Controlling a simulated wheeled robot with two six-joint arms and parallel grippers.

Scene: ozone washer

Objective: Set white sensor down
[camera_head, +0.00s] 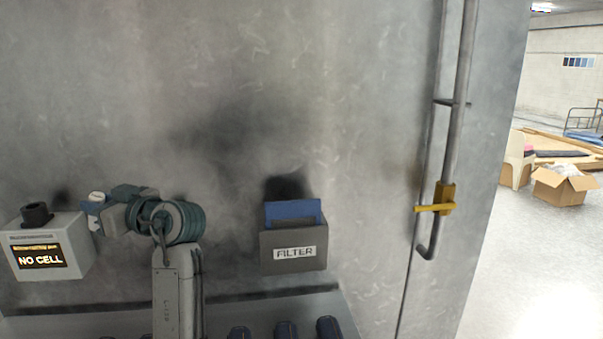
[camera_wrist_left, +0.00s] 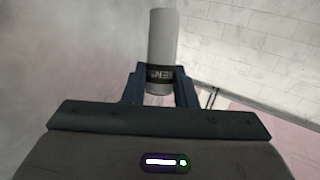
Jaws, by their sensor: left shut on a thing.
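The white sensor (camera_wrist_left: 163,38) is a pale cylinder with a dark lettered band in the left wrist view. My left gripper (camera_wrist_left: 160,84) is shut on it near the banded end, with one dark blue finger on each side. In the head view my left gripper (camera_head: 95,211) is at the lower left, just right of the grey box reading NO CELL (camera_head: 68,238). The small white top of the sensor shows there (camera_head: 97,196); the rest of it is largely hidden by the gripper. My right gripper is in neither view.
A grey FILTER holder (camera_head: 293,249) with a blue panel (camera_head: 293,212) is on the metal wall right of my arm. Several dark blue pieces (camera_head: 285,330) line the ledge below. A door handle (camera_head: 455,130) with a yellow latch (camera_head: 436,207) stands further right.

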